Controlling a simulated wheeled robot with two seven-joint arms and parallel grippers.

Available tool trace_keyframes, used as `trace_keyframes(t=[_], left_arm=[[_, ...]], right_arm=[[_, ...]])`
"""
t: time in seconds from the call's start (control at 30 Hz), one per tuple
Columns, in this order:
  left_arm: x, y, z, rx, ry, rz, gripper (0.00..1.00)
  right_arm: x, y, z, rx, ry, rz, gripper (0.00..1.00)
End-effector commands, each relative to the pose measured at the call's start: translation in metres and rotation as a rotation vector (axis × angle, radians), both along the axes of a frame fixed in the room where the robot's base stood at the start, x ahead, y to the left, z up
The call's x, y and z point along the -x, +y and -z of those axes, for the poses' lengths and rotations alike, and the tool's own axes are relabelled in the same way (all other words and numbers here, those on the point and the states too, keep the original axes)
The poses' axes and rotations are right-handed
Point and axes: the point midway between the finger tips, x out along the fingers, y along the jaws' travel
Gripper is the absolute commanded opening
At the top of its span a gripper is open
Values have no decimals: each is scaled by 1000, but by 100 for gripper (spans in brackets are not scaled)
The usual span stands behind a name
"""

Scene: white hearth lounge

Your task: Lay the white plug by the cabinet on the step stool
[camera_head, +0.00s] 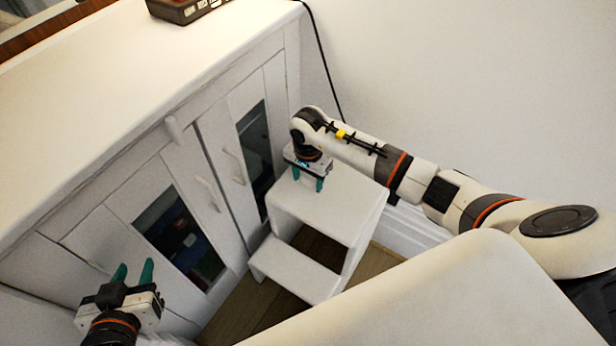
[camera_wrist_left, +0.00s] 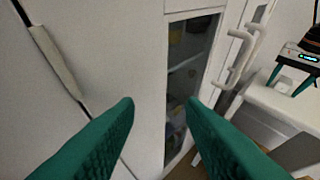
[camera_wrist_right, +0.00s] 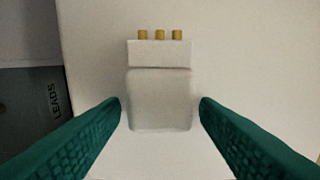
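The white plug (camera_wrist_right: 160,98) with three gold pins lies on the white step stool's top (camera_head: 335,205). In the right wrist view it sits between my right gripper's two teal fingers, with a narrow gap on each side. My right gripper (camera_head: 308,181) is open, low over the top step near the cabinet side. The plug shows small under that gripper in the left wrist view (camera_wrist_left: 284,82); I cannot make it out in the head view. My left gripper (camera_head: 133,270) is open and empty in front of the white cabinet (camera_head: 122,222).
The cabinet has glass door panels and protruding handles (camera_head: 234,166) beside the stool. A dark device (camera_head: 186,8) stands on the cabinet top. A black cable (camera_head: 322,60) runs down the wall. A large pale rounded surface (camera_head: 440,300) fills the lower right foreground.

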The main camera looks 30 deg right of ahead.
Motion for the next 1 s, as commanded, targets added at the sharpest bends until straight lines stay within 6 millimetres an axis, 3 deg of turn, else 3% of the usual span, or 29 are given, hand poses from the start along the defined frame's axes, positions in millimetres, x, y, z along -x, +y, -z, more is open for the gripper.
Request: trace_keyframes(t=[0.3,0.47,0.7,1.0], left_arm=[[5,4,4,-14,51,-6,36],[24,12,21,-47,199,-17,36],[66,27,45,-105,467,-35,36],[106,39,58,-150,682,-52,36]], right_arm=[[0,0,-4,-1,1,0,56],[-1,-1,-31,1,-4,0,56],[-1,0,-79,1,-5,-1,56],[0,0,-118,0,-1,0,56]])
